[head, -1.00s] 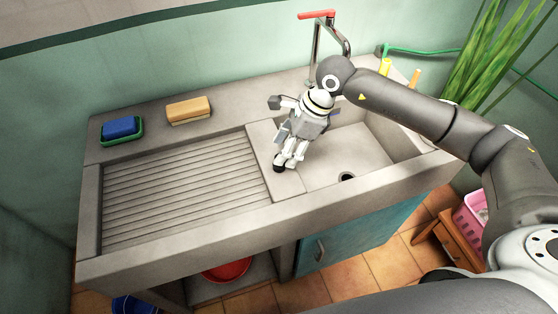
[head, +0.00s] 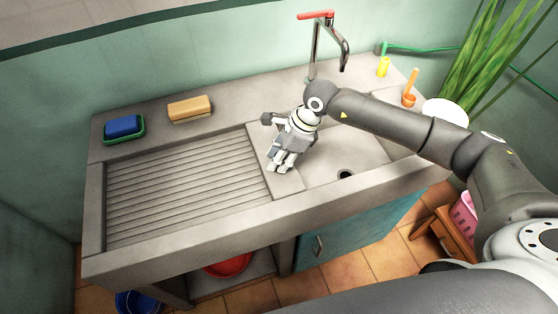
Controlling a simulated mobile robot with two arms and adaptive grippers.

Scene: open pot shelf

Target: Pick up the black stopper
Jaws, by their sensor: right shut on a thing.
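My right gripper (head: 279,166) points down over the flat ledge between the ribbed drainboard and the sink basin. Its fingers are closed together, shut on the black stopper. The stopper itself is hidden behind the fingers and cannot be made out now. I cannot tell whether it still touches the ledge. My left gripper is not in view.
The basin has a dark drain hole (head: 346,174). A blue sponge in a green dish (head: 124,128) and a tan brush (head: 189,108) lie on the back ledge. A red-handled tap (head: 316,48) rises behind my right arm. The ribbed drainboard (head: 185,190) is clear.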

